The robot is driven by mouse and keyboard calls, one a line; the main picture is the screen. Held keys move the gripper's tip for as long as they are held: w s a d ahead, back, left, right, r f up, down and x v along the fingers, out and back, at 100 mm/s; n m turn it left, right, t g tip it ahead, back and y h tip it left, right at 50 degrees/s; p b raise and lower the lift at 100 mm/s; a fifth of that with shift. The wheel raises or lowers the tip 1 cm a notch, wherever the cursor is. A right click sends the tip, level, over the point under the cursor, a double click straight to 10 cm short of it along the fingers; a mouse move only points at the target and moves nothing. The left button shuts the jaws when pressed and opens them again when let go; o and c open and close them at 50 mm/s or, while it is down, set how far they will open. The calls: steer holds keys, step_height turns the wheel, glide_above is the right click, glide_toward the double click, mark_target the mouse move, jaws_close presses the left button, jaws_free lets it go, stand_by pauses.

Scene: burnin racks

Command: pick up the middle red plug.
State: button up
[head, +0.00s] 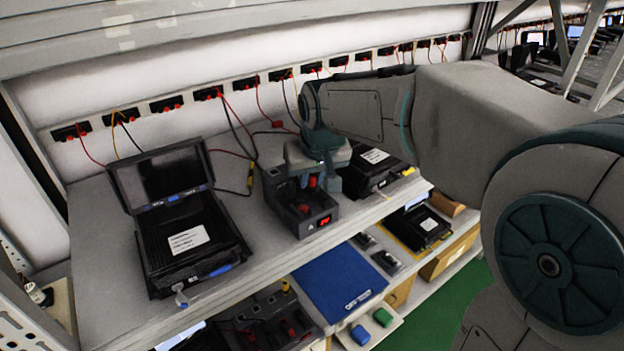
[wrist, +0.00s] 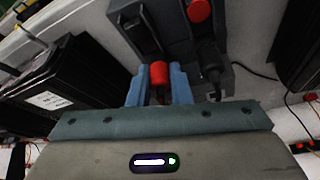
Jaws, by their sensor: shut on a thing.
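My gripper (head: 318,184) is over the small dark grey box with a red display (head: 318,221) on the bench. Its blue fingers are shut on a red plug (head: 312,181), which also shows between the fingertips in the wrist view (wrist: 159,74). Whether the held plug is seated in the box or lifted clear of it cannot be told. Another red plug (head: 303,208) sits on the box nearer its front, apart from the fingers; a red plug also shows at the top of the wrist view (wrist: 198,10). No third red plug on the box can be made out.
An open black rugged laptop (head: 185,235) stands left of the box. A black case with a white label (head: 373,170) stands close on the right. A row of wall sockets (head: 166,104) with red and black leads runs behind. A lower shelf holds a blue folder (head: 338,281).

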mark_target(312, 175)
steer(key=shift+r, duration=0.6)
step_height(312, 175, up, 3)
steer(key=shift+f+b, duration=0.15)
steer(key=shift+b, duration=0.3)
steer(key=s+d+r+b, duration=0.2)
steer(key=s+d+r, duration=0.4)
steer(key=d, duration=0.4)
steer(key=shift+r, duration=0.5)
steer(key=shift+s, duration=0.15)
